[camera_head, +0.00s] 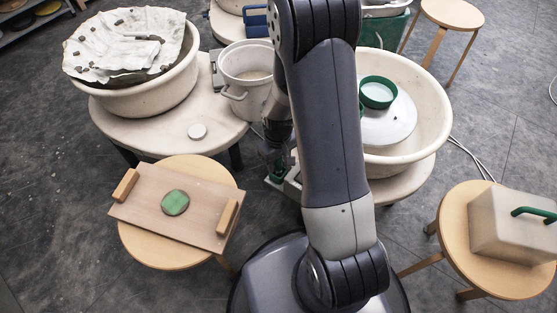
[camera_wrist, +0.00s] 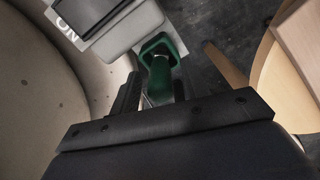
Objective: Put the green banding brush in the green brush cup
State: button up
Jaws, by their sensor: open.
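A green brush cup (camera_wrist: 160,43) with an angular rim shows in the wrist view, at the edge of a pale plate beside the wheel basin. A green rounded piece (camera_wrist: 160,78), which looks like the green banding brush, stands at the cup between my fingers; how deep it sits inside is hard to tell. My gripper (camera_wrist: 157,96) is open around it, a dark finger on each side. In the head view my gripper (camera_head: 276,152) points down just above the small green cup (camera_head: 277,173), and my arm hides part of that area. The brush cannot be made out there.
A stool at the left bears a board (camera_head: 146,205) with a green disc (camera_head: 175,202). A right stool holds a box with a green handle (camera_head: 513,235). A white bucket (camera_head: 245,75) stands behind my gripper. The right wheel basin (camera_head: 438,120) holds a green-rimmed dish (camera_head: 378,92).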

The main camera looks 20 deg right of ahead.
notch_tip(320, 180, up, 12)
jog(key=p, duration=0.3)
jog(key=shift+f, duration=0.15)
